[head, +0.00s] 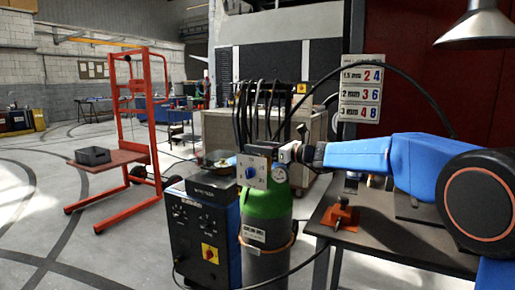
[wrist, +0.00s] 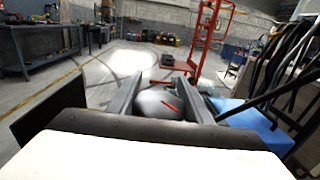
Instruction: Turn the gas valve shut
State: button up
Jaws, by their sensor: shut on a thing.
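My gripper (head: 284,153) reaches in from the right in the head view, at the top of a green gas cylinder (head: 266,203). In the wrist view its two grey fingers (wrist: 159,98) stand on either side of a grey rounded knob (wrist: 153,104) with a red mark, which looks like the gas valve. The gripper is shut on this knob. In the head view a pale plate with a blue knob (head: 250,172) stands in front of the cylinder top and the gripper's left end. The fingertips and the valve's contact points are hidden there.
A dark welding machine (head: 205,235) stands left of the cylinder. A workbench (head: 400,237) with an orange clamp (head: 341,213) is under my arm. Black cables hang behind the cylinder. A red lift (head: 115,165) with a tray stands left, with open floor around it.

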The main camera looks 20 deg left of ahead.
jog(key=o, duration=1.1)
jog(key=shift+c, duration=0.2)
jog(key=s+d, duration=0.2)
jog(key=d, duration=1.5)
jog(key=shift+s+d, duration=0.15)
jog(key=shift+s, duration=0.1)
